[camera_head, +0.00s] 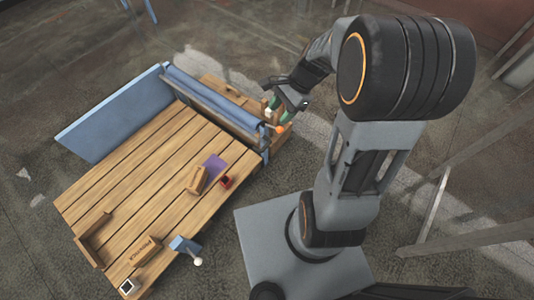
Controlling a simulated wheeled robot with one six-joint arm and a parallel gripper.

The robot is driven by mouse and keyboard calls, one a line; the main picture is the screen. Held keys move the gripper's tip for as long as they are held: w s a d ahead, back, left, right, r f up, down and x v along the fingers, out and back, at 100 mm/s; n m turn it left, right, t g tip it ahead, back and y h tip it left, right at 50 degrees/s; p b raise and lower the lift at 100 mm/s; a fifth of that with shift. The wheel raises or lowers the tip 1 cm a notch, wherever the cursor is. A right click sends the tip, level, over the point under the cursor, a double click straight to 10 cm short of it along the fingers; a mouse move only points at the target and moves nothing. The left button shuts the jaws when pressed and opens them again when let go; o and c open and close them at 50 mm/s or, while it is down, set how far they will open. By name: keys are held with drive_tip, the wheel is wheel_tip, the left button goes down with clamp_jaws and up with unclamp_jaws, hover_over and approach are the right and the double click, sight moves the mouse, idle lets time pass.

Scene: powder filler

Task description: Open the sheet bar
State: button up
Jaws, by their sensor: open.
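The bar that looks like the sheet bar is a long blue bar with a grey rail (215,100). It runs across the far right part of the wooden table, beside a large blue panel (110,115). I cannot tell from this view whether the bar is raised or lowered. My gripper (286,100) is open above the bar's near right end, by a small orange knob (280,129) and a green and white part (273,104). The picture is too small to show whether it touches them. Nothing shows held in it.
On the wooden table (130,185) lie a wooden block (197,180), a purple patch (215,167), a small red box (226,182), a labelled wooden block (145,250) and a wooden corner piece (92,238). A blue lever with a white ball (186,247) sits at the front edge.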

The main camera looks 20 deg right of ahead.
drive_tip(key=w+d+f+m+t+y+b, duration=0.1)
drive_tip(key=w+d+f+m+y+b, duration=0.15)
drive_tip(key=f+m, duration=0.4)
drive_tip(key=w+d+f+m+t+y+b, duration=0.15)
drive_tip(key=f+m+b, duration=0.25)
drive_tip(key=f, duration=0.6)
drive_tip(key=w+d+f+m+y+b, duration=0.25)
drive_tip(key=f+m, duration=0.25)
drive_tip(key=f, duration=0.3)
drive_tip(key=m+t+y+b, duration=0.2)
drive_tip(key=m+t+b, duration=0.5)
drive_tip(key=m+b, duration=0.45)
approach(267, 146)
drive_tip(key=shift+m+g+h, duration=0.25)
drive_tip(key=shift+m, duration=0.55)
drive_tip(key=x, duration=0.3)
drive_tip(key=p+x, duration=0.1)
drive_tip(key=x, duration=0.6)
drive_tip(key=shift+w+f+p, duration=0.15)
drive_tip(key=shift+w+p, duration=0.15)
drive_tip(key=shift+w, duration=0.05)
clamp_jaws()
